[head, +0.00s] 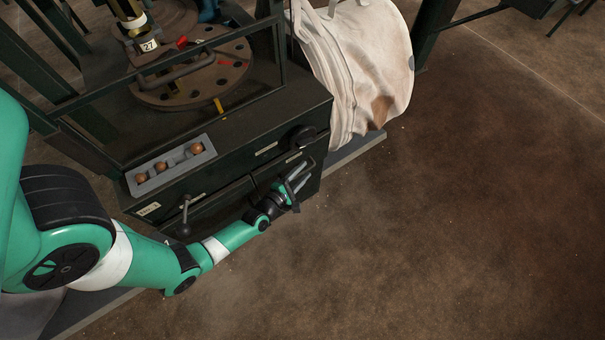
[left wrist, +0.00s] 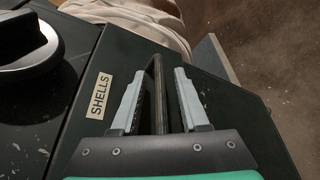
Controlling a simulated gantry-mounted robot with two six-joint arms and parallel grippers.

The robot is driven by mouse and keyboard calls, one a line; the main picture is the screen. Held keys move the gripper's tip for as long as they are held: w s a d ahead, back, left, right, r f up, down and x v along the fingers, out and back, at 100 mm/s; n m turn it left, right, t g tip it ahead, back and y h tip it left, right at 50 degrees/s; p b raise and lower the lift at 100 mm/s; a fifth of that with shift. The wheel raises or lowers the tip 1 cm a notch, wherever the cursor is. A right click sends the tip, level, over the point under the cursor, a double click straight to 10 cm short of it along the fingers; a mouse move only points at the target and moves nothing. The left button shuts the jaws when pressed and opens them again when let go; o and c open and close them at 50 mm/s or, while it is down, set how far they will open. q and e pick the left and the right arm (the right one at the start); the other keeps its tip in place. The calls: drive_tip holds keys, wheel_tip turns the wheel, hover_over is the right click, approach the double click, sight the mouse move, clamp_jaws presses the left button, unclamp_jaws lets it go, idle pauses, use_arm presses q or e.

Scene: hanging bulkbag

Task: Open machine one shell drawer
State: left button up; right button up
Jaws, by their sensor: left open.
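The shell drawer (left wrist: 110,58) is a dark front with a label reading SHELLS (left wrist: 99,96) in the left wrist view. Its dark bar handle (left wrist: 158,95) runs between the two grey fingers of my left gripper (left wrist: 160,100). The fingers are open, one on each side of the bar, with gaps visible. In the head view my left gripper (head: 298,179) is at the right part of the machine's (head: 225,140) front, over the drawer area. The drawer looks flush with the machine front. My right gripper is not in view.
A black knob (head: 302,137) sits above the drawer, and a lever (head: 185,212) stands out at the left. A tray with several copper-coloured balls (head: 205,143) lies on the ledge. A white bulk bag (head: 365,60) hangs behind. The brown floor (head: 450,230) at right is clear.

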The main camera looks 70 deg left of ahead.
use_arm(q)
drive_tip(key=shift+c, duration=0.2)
clamp_jaws()
idle(1.3)
